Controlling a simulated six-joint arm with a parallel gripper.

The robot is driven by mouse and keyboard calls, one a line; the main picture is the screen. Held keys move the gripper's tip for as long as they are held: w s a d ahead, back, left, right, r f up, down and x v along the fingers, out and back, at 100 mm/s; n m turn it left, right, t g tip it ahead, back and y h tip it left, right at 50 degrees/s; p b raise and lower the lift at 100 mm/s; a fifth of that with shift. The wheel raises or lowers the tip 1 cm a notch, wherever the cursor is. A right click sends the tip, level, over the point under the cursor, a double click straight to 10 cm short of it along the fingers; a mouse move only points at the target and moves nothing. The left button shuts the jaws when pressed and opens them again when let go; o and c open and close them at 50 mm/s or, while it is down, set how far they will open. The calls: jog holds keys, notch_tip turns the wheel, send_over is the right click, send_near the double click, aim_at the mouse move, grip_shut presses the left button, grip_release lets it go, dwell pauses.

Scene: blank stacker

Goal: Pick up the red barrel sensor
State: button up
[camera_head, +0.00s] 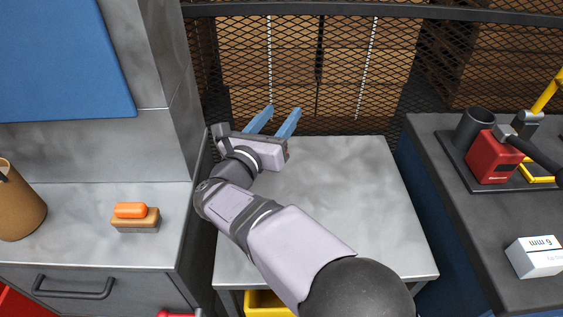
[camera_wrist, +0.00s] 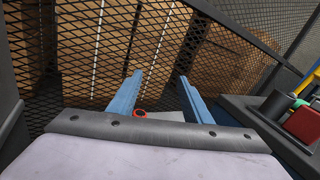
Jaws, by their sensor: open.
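My gripper (camera_head: 284,111) is open, with two blue fingers spread apart and nothing seen between their tips. It is over the far left part of the grey table, fingers pointing at the mesh fence. In the wrist view, my gripper (camera_wrist: 160,77) frames a strip of the table. A small red round thing with a dark centre (camera_wrist: 139,114), seemingly the red barrel sensor, shows near the left finger's base, partly hidden by the gripper body. I cannot make it out in the head view, where my arm hides part of the table.
A mesh fence (camera_head: 330,75) stands behind the table (camera_head: 365,190), whose right side is clear. The left counter holds an orange-topped brush (camera_head: 133,216) and a brown container (camera_head: 18,205). The right bench holds a red device (camera_head: 490,160), a dark cup (camera_head: 473,130) and a white box (camera_head: 537,257).

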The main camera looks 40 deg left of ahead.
jog(key=s+f+m, duration=0.1)
jog(key=f, duration=0.2)
jog(key=s+f+m, duration=0.1)
jog(key=f, duration=0.2)
jog(key=s+f, duration=0.2)
jog(key=f, duration=0.1)
jog(key=shift+a+f+m+t+h+b, duration=0.15)
jog(key=shift+f+m+t+h+b, duration=0.15)
jog(key=shift+m+h, duration=0.1)
jog(key=shift+w+f, duration=0.2)
jog(key=shift+f, duration=0.1)
jog(key=shift+p+x, duration=0.55)
jog(key=shift+x, duration=3.1)
grip_shut()
